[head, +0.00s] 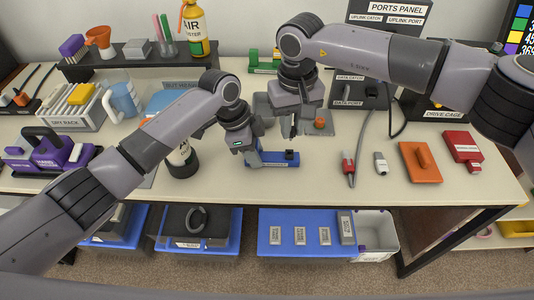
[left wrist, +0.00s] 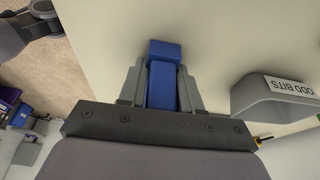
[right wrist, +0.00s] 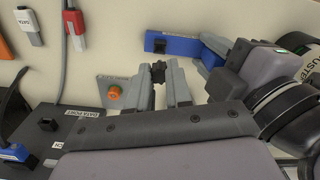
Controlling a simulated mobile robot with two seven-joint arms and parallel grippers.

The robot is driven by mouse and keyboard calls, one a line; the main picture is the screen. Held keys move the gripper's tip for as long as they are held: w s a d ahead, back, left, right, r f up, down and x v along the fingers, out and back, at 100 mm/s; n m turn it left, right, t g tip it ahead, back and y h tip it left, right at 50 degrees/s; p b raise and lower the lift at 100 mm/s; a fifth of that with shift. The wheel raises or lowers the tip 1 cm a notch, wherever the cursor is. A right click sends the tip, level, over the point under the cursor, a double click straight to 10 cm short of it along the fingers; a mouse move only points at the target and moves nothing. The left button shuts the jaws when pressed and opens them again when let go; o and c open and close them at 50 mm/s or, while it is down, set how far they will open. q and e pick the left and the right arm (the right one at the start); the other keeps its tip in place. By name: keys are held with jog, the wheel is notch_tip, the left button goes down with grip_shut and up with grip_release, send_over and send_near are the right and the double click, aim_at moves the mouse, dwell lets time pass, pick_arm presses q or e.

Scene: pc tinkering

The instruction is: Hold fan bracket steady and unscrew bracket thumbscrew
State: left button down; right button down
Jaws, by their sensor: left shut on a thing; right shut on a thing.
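The blue fan bracket (head: 280,160) lies low over the middle of the table, with a black square spot near its right end. My left gripper (head: 249,152) is shut on its left part. In the left wrist view the blue piece (left wrist: 163,75) sits between the fingers. My right gripper (head: 290,128) is above and behind the bracket, pointing down. In the right wrist view a black knobbed thumbscrew (right wrist: 158,72) is between its fingertips, beside the bracket (right wrist: 180,46) in the picture. It looks apart from the bracket, but the height gap is unclear.
A grey plate with an orange knob (right wrist: 115,93) lies near the right gripper. A red-tipped cable plug (head: 348,165), a small white-grey plug (head: 381,163) and an orange block (head: 420,162) are to the right. A dark bottle (head: 182,160) stands close to my left arm. An ODD BITS bin (left wrist: 270,100) is nearby.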

jog(key=shift+r, duration=0.35)
pick_arm(q)
jog(key=c, duration=0.7)
grip_release()
jog(key=v, duration=1.2)
pick_arm(e)
jog(key=shift+s, duration=0.1)
